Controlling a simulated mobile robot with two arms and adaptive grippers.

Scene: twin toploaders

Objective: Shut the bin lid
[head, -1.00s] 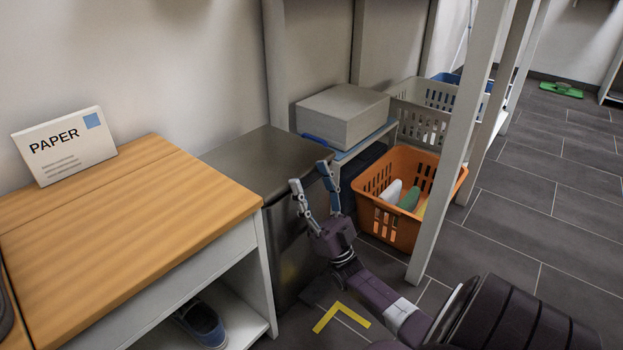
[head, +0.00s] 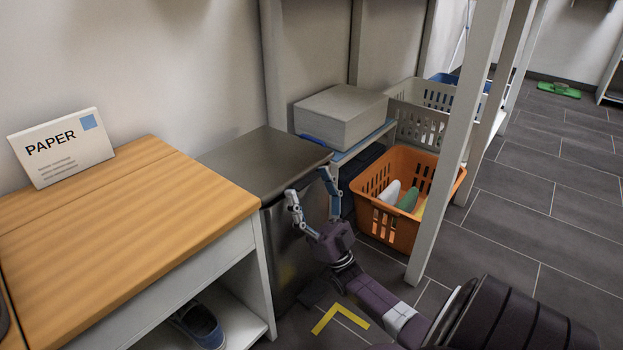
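A dark metal bin (head: 292,265) stands between the wooden bench and the shelf rack. Its flat grey lid (head: 265,160) lies level on top and looks down on the body. My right gripper (head: 308,182) is in front of the bin near the lid's front edge. Its two fingers are spread apart with nothing between them. I cannot tell whether a fingertip touches the lid or the bin. My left gripper is not in view.
A wooden-topped bench (head: 120,240) with a PAPER sign (head: 62,148) is at left, a shoe (head: 198,325) below. An orange basket (head: 388,215) and a white rack post (head: 450,160) stand right of the bin. Open tiled floor lies at far right.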

